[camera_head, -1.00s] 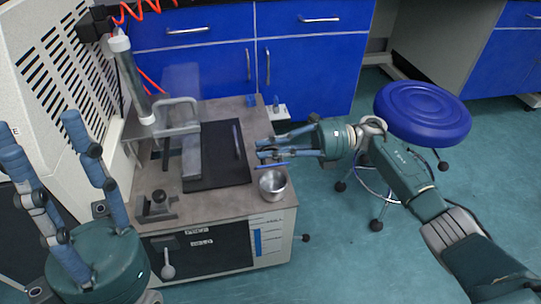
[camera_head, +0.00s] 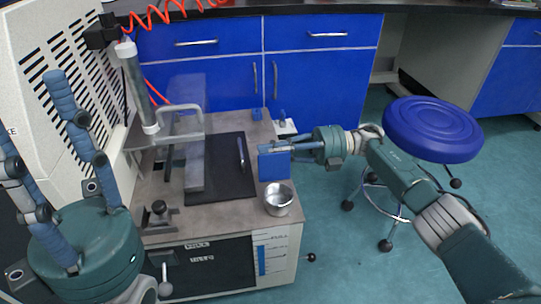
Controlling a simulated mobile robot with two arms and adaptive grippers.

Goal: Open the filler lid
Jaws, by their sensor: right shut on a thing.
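A flat blue square plate (camera_head: 274,166) shows its broad face at the right edge of the machine's bench top, just behind the metal cup. My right gripper (camera_head: 292,147) comes in from the right and is shut on the plate's upper right edge. I cannot tell for certain whether this plate is the filler lid, or whether it is hinged to anything. My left gripper (camera_head: 50,135) is at the lower left with its fingers spread wide, empty, pointing up, away from the plate.
The metal cup (camera_head: 279,199) stands at the bench's right front corner. A black mat (camera_head: 222,180), a clear guard with a grey handle (camera_head: 181,108) and a cylinder (camera_head: 139,85) are on the bench (camera_head: 195,215). A blue stool (camera_head: 432,128) stands at right.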

